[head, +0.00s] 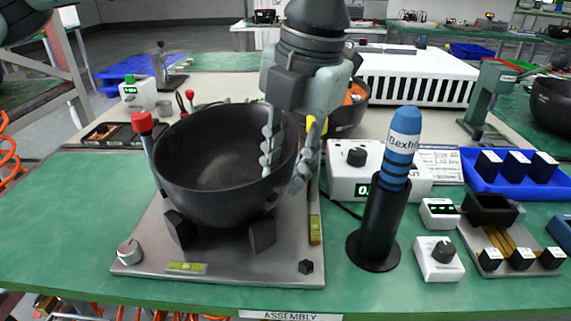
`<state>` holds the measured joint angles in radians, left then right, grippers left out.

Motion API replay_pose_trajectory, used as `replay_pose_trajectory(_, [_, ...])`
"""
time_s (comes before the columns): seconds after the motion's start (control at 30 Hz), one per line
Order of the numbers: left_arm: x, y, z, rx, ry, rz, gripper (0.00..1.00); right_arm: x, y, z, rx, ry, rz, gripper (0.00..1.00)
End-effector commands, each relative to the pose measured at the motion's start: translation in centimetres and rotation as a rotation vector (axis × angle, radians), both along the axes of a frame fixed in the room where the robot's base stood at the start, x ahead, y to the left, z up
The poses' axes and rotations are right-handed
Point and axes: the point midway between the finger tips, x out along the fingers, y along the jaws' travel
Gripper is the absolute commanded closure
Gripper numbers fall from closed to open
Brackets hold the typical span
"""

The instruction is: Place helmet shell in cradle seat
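The helmet shell (215,165) is a black bowl, open side up, on the cradle of dark support blocks (262,234) on a grey metal plate (215,268). It looks roughly level; whether it is fully seated cannot be told. The rear of the cradle is hidden by the shell.
Red-knobbed posts (143,122) stand by the shell's left side. A blue-handled tool (402,140) stands in a black holder (380,225) to the right. A second bowl (347,118) is behind the gripper. The green bench (65,215) is clear at front left.

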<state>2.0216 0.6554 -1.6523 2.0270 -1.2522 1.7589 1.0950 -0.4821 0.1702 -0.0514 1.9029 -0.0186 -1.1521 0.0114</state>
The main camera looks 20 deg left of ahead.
Motion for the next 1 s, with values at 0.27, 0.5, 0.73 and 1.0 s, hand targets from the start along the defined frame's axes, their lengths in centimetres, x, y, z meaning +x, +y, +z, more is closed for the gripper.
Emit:
replay_pose_trajectory(0.27, [0.0, 0.0, 0.2, 0.0, 0.0, 0.0, 0.74, -0.4, -0.2, -0.3, -0.002, 0.013, -0.003, 0.6])
replay_pose_trajectory(0.5, [-0.1, -0.7, 3.5, -0.002, -0.004, -0.001, 0.74, -0.7, -0.4, -1.1, -0.004, 0.022, -0.005, 0.6])
replay_pose_trajectory(0.73, [-0.4, -1.7, 8.4, -0.002, -0.002, -0.002, 0.74, -0.1, -0.2, 0.2, -0.005, 0.005, -0.002, 0.6])
replay_pose_trajectory(1.0, [-0.6, -2.2, 11.7, 0.001, -0.001, -0.001, 0.74, -0.3, -0.2, 0.3, -0.006, 0.009, -0.002, 0.6])
